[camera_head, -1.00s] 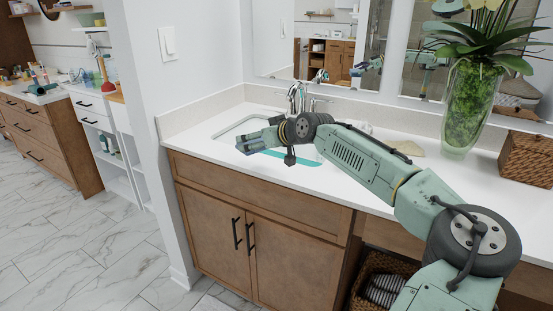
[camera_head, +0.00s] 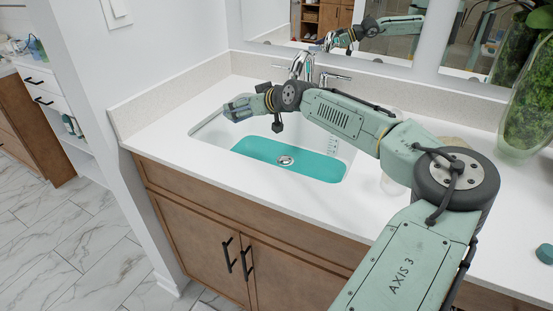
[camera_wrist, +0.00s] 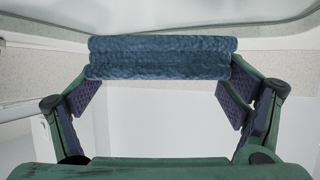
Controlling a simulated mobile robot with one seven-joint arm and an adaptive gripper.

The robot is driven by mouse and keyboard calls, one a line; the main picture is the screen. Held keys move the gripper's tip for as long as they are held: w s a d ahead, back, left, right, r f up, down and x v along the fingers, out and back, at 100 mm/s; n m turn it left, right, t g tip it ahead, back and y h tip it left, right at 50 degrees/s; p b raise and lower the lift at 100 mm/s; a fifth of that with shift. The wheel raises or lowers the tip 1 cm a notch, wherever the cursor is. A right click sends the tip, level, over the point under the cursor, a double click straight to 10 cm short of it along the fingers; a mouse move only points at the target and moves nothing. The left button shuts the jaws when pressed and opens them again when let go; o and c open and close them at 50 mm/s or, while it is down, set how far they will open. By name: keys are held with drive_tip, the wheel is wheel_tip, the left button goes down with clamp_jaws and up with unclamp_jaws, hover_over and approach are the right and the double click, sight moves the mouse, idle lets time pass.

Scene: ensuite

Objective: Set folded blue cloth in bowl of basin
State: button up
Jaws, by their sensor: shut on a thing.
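The folded blue cloth (camera_wrist: 160,58) spans the space between my fingertips in the wrist view, held sideways in a flat, layered bundle. My gripper (camera_wrist: 160,85) is shut on it. In the head view, my gripper (camera_head: 240,106) is above the back left part of the basin, near its left rim. The basin (camera_head: 222,133) is a white rectangular bowl set in the counter, with a teal layer (camera_head: 255,149) over its bottom and a round drain (camera_head: 285,160). The cloth is small there, and its height above the bowl is hard to judge.
A chrome faucet (camera_head: 301,66) with side handles stands behind the basin, close to my forearm. A tall glass vase (camera_head: 528,100) stands at the right of the counter. A clear bottle (camera_head: 389,184) is beside my arm. The counter front (camera_head: 215,167) is clear.

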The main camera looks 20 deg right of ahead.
wheel_tip(320, 180, down, 12)
drive_tip(key=shift+r+p, duration=0.25)
drive_tip(key=shift+p, duration=1)
drive_tip(key=shift+f, duration=0.15)
drive_tip(key=shift+d+f, duration=0.1)
drive_tip(key=shift+f, duration=0.25)
drive_tip(key=shift+f, duration=0.1)
drive_tip(key=o, duration=0.9)
drive_tip(key=shift+c, duration=0.2)
drive_tip(key=shift+r, duration=0.3)
drive_tip(key=b+v, duration=0.2)
drive_tip(key=v, duration=1)
drive_tip(key=shift+r+b, duration=0.3)
drive_tip(key=shift+r, duration=0.05)
